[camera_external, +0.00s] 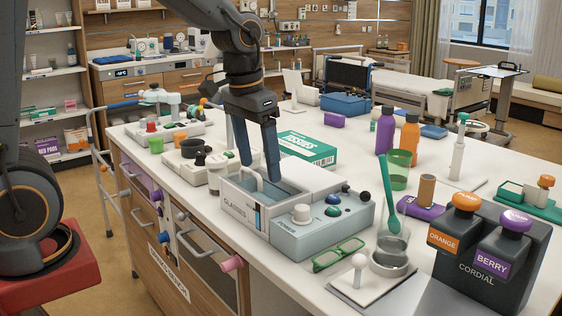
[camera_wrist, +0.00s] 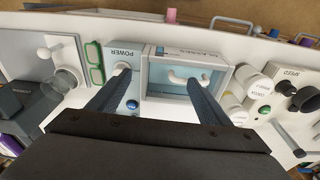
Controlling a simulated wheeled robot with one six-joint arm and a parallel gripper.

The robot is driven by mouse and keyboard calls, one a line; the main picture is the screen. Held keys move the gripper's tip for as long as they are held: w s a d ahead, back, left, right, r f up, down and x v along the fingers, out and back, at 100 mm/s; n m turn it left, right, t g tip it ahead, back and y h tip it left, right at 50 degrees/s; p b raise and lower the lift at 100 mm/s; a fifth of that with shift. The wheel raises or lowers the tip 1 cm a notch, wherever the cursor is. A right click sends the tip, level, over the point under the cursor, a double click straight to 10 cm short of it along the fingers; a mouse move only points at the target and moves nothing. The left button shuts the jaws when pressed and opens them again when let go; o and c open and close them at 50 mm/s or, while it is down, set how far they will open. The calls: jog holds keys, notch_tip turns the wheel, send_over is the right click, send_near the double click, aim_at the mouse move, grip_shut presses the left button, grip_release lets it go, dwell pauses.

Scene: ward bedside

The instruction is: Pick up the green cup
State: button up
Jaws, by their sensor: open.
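A see-through green cup (camera_external: 399,158) stands on the white counter right of centre in the outside view, beside the purple and orange bottles. Another green piece (camera_external: 398,182) shows just below it; I cannot tell if the two are joined. My gripper (camera_external: 259,170) is open and empty, pointing down over the "GLASSES" box, left of the see-through cup. In the wrist view its fingers (camera_wrist: 156,76) straddle part of the box and the power panel. No green cup shows there.
The GLASSES box (camera_external: 235,208) and its control panel (camera_external: 310,232) lie under my gripper. A tissue box (camera_external: 307,148), purple bottle (camera_external: 385,131) and orange bottle (camera_external: 410,137) stand behind. Green glasses (camera_external: 338,254), a glass with a green spoon (camera_external: 391,245) and a cordial dispenser (camera_external: 490,262) are nearer.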

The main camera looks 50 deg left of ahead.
jog(key=shift+m+t, duration=0.4)
jog(key=shift+t, duration=0.4)
jog(key=w, duration=0.6)
jog(key=w+d+b, duration=0.1)
jog(key=w, duration=0.5)
jog(key=w+b, duration=0.1)
jog(key=w, duration=0.5)
jog(key=shift+w+d, duration=0.3)
jog(key=w+d+f+m+t+h+b, duration=0.1)
jog(key=w, duration=0.9)
jog(key=w+d+f+t+b, duration=0.1)
jog(key=w+d+b, duration=0.1)
jog(key=w, duration=0.9)
send_over(397, 174)
jog(key=a, duration=0.2)
jog(key=f, duration=0.4)
jog(key=shift+s+d+f, duration=0.15)
jog(key=shift+s+f, duration=0.1)
jog(key=shift+s+a+p+x, duration=0.15)
jog(key=shift+p+x, duration=0.45)
jog(key=shift+x, duration=1.4)
jog(key=shift+s+a+p+x, duration=0.1)
jog(key=shift+a+p+x, duration=0.3)
jog(key=shift+x, duration=1.6)
jog(key=shift+d+f, duration=0.15)
jog(key=c, duration=1.1)
